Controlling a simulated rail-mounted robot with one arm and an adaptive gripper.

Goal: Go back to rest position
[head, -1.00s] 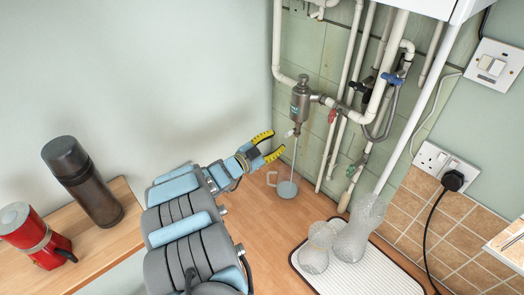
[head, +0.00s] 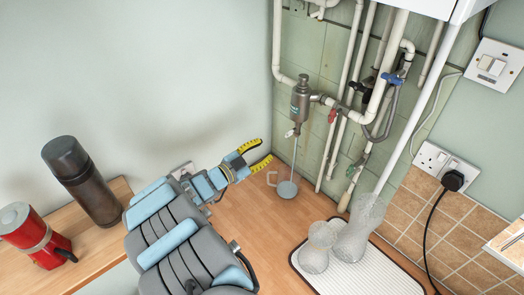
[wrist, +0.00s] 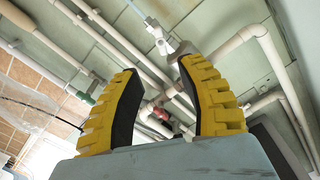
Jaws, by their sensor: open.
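My gripper (head: 256,155) is open and empty in the head view, its yellow-padded fingers pointing right toward the pipework. It is a little left of the metal filter canister (head: 300,101) and apart from it. In the wrist view, my gripper (wrist: 163,100) shows two yellow-and-black fingers spread apart with nothing between them. A mug (head: 286,189) stands on the wooden worktop below the canister, with a thin stream or rod reaching down into it; I cannot tell which. My arm comes up from the bottom of the head view.
Glass vessels (head: 360,228) stand on a white mat (head: 385,277). White pipes (head: 348,95) run along the tiled wall. A black plug (head: 453,180) and its cable are at right.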

